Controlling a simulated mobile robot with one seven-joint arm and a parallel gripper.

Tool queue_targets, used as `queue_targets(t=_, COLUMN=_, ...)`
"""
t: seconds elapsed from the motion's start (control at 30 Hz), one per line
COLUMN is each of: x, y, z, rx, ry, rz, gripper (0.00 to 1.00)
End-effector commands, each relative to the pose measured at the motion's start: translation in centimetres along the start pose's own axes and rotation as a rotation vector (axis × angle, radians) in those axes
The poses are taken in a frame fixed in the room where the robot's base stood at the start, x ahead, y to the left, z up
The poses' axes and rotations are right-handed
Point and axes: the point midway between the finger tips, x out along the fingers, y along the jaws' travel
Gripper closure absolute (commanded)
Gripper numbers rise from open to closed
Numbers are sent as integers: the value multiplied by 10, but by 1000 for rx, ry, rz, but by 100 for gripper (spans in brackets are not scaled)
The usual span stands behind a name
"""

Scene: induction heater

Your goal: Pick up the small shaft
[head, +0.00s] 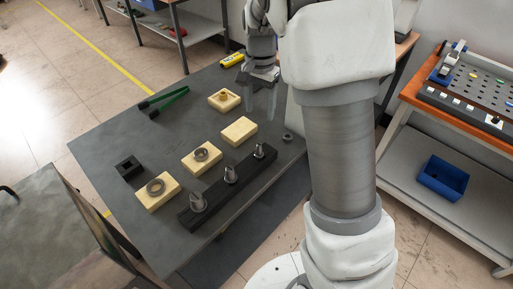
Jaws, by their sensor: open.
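Three metal shafts stand upright in a row on a long black bar on the dark table. The small shaft appears to be the one at the far right end (259,151). A middle shaft (231,174) and a larger shaft (197,203) stand nearer the left end. The black bar (215,195) holds all three. My gripper (260,112) points down above the table, behind the small shaft in the picture, with its fingers apart and nothing visible between them. Its exact height above the table is hard to tell.
Light wooden blocks (238,131) stand behind the bar, and several carry rings, such as the large ring (157,187). A loose dark ring (288,137) lies right of the small shaft. Green-handled pliers (165,100), a yellow tool (232,60) and a black block (128,168) also lie on the table.

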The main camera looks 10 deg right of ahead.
Motion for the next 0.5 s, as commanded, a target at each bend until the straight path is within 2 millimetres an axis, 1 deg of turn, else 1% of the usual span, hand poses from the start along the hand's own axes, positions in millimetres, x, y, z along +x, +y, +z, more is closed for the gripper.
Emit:
queue_targets(t=0.03, x=10, y=0, z=0, rx=1, ry=-2, rz=4, gripper=33)
queue_targets(t=0.3, x=68, y=1, z=1, rx=1, ry=-4, rz=4, gripper=33)
queue_targets(t=0.4, x=88, y=2, z=1, rx=1, ry=-3, rz=4, gripper=33)
queue_targets(t=0.5, x=103, y=1, z=1, rx=0, ry=-2, rz=2, gripper=33)
